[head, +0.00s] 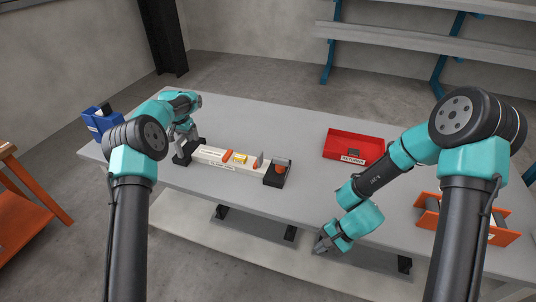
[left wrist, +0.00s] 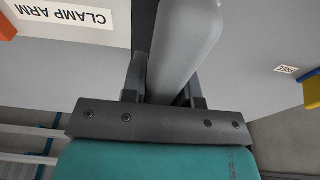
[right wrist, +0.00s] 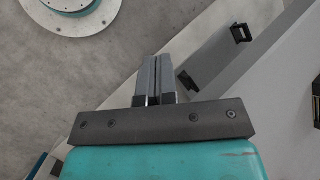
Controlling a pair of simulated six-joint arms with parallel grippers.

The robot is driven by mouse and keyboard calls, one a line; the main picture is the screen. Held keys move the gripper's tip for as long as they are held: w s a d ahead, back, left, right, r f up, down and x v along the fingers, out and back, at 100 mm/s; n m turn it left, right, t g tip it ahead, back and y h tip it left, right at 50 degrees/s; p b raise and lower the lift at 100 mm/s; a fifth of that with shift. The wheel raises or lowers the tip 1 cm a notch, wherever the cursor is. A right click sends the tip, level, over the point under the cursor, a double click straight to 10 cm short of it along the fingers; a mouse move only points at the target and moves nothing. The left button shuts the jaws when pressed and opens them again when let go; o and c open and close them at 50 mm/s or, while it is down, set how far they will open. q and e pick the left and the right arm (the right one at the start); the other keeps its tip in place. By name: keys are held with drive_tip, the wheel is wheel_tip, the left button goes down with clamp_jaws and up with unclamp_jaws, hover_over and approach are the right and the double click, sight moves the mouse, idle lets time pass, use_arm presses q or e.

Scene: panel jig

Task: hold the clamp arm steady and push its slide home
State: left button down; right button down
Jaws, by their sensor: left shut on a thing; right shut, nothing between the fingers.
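The clamp arm (head: 208,155) is a long pale bar lying on the table at centre left, between dark end blocks. Its label (left wrist: 82,15) shows in the left wrist view. An orange piece (head: 227,155), a yellow piece (head: 240,158) and an upright grey plate (head: 260,160) sit along it; I cannot tell which is the slide. My left gripper (head: 184,143) is at the bar's left end, shut on a grey rounded bar (left wrist: 182,45). My right gripper (head: 320,246) is shut and empty, out past the table's front edge; its closed fingers (right wrist: 155,77) show in the right wrist view.
A dark end block with an orange knob (head: 281,169) stands at the bar's right end. A red tray (head: 343,145) lies at centre right, a blue bin (head: 100,121) at far left and an orange-sided fixture (head: 490,234) at right. The table (head: 300,128) is clear behind the bar.

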use_arm(q)
drive_tip(key=shift+s+d+f, duration=0.15)
drive_tip(key=shift+d+f, duration=0.05)
drive_tip(key=shift+f, duration=0.25)
use_arm(e)
drive_tip(key=shift+t+y, duration=0.5)
drive_tip(key=shift+y, duration=0.3)
drive_tip(key=w+a+r, duration=0.1)
drive_tip(key=w+r, duration=0.1)
drive_tip(key=w+a+r, duration=0.1)
drive_tip(key=w+r, duration=0.1)
drive_tip(key=w, duration=0.1)
drive_tip(key=w+a+r, duration=0.1)
drive_tip(key=w+r, duration=0.1)
drive_tip(key=w, duration=0.1)
drive_tip(key=shift+a, duration=0.2)
drive_tip(key=w+a+r+n+t, duration=0.1)
drive_tip(key=w+a+r+n, duration=0.15)
drive_tip(key=w, duration=0.35)
drive_tip(key=w+a+r+n+t, duration=0.1)
drive_tip(key=w+r, duration=0.2)
drive_tip(key=w, duration=0.4)
drive_tip(key=n+t, duration=0.1)
approach(262, 156)
drive_tip(key=v, duration=0.3)
drive_tip(key=shift+s+d+r, duration=0.15)
drive_tip(key=shift+s, duration=0.05)
drive_tip(key=x, duration=1)
